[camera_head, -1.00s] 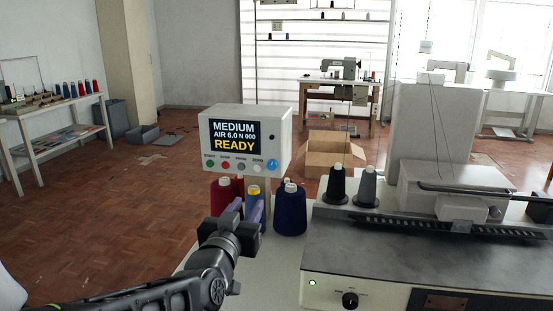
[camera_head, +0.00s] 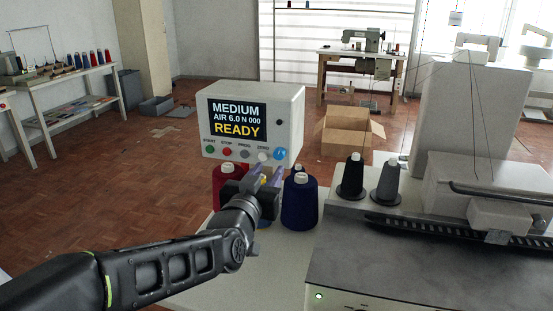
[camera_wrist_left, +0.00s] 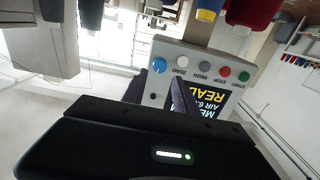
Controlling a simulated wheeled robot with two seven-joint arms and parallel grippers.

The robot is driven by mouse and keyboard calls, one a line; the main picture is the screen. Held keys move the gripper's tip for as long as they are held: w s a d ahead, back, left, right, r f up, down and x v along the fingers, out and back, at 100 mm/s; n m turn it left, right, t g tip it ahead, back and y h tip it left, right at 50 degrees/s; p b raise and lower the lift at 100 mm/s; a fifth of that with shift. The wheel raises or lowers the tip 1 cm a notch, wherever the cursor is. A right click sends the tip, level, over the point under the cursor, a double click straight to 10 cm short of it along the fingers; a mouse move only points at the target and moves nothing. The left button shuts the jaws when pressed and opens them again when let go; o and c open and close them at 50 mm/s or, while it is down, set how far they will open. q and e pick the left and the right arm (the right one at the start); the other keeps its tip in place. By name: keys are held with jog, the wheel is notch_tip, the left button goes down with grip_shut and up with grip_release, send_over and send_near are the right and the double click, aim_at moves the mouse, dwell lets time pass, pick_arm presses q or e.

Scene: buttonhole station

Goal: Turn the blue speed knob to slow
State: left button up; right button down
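The blue knob (camera_head: 280,154) is at the right end of the button row on the white control box (camera_head: 290,115). The box's screen (camera_head: 238,121) reads MEDIUM, AIR 6.0 N 000, READY. My left gripper (camera_head: 268,174) is just below and in front of the knob, its two fingers apart with nothing between them. In the left wrist view the box is upside down and the blue knob (camera_wrist_left: 159,65) lies beyond the gap between the dark fingers; I see no contact. My right gripper is not in view.
A red thread cone (camera_head: 228,188) and a dark blue cone (camera_head: 299,205) stand below the box, close to my left gripper. Black and grey cones (camera_head: 351,178) stand on the machine (camera_head: 375,255) at right. Green, red, grey and white buttons line the box left of the knob.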

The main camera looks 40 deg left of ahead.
aim_at(278, 156)
pick_arm(q)
jog(key=x, duration=0.7)
jog(key=shift+p, duration=0.3)
grip_shut()
